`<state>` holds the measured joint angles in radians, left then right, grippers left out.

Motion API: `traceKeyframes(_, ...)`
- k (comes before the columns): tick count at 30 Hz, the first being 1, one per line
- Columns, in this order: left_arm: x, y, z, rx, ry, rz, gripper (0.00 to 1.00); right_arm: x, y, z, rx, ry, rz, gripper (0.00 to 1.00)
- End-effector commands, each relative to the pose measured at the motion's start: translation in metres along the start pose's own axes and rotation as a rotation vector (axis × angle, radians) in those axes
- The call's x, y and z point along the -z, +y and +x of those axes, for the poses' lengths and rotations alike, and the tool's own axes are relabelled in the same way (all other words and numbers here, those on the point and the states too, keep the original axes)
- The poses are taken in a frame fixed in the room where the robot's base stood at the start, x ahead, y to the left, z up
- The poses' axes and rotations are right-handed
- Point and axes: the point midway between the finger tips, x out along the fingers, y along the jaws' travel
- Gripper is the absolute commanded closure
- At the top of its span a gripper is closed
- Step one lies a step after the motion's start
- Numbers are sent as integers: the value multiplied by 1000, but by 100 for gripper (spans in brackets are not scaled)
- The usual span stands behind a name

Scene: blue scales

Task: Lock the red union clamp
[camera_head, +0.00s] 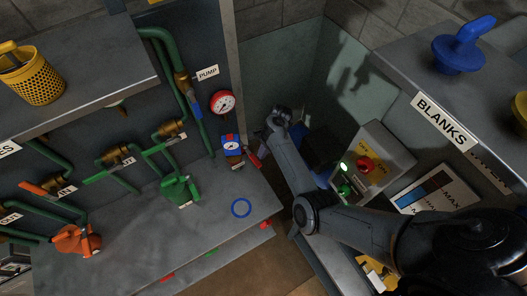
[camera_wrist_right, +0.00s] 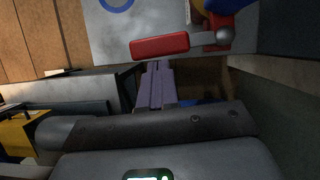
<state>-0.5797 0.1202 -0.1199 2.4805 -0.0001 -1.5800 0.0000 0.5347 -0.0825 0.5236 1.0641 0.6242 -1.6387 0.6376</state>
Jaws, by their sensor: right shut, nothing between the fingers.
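The red union clamp shows in the head view as a small red lever (camera_head: 253,158) at the right edge of the grey counter, beside a blue fitting (camera_head: 232,142) with a white face. In the right wrist view the red lever (camera_wrist_right: 160,46) lies across the picture, sticking out from a rounded grey pivot (camera_wrist_right: 225,37) and a red body. My right gripper (camera_wrist_right: 155,68) is shut and empty, its fingertips just below the lever; I cannot tell whether they touch it. In the head view its fingers are small and dark near the lever. My left gripper is not in view.
A blue ring (camera_head: 241,208) lies on the counter (camera_head: 140,225). Green and orange valves stand left of it. A red gauge (camera_head: 223,103) is on the wall. A control box with a red button (camera_head: 366,165) stands right of my right forearm.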

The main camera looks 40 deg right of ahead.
Motion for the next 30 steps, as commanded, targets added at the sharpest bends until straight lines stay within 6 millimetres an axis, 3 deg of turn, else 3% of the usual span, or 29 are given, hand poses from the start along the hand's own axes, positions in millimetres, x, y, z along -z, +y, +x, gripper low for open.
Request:
traceKeyframes(7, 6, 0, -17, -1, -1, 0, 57, -17, 3, 3, 38, -2, 94, 100)
traceKeyframes(19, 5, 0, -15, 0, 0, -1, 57, -14, 3, 4, 41, 1, 103, 100)
traceKeyframes(23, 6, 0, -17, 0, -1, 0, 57, -14, 3, -7, 42, 3, 102, 100)
traceKeyframes(30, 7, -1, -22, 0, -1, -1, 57, -14, 4, -46, 44, 4, 100, 100)
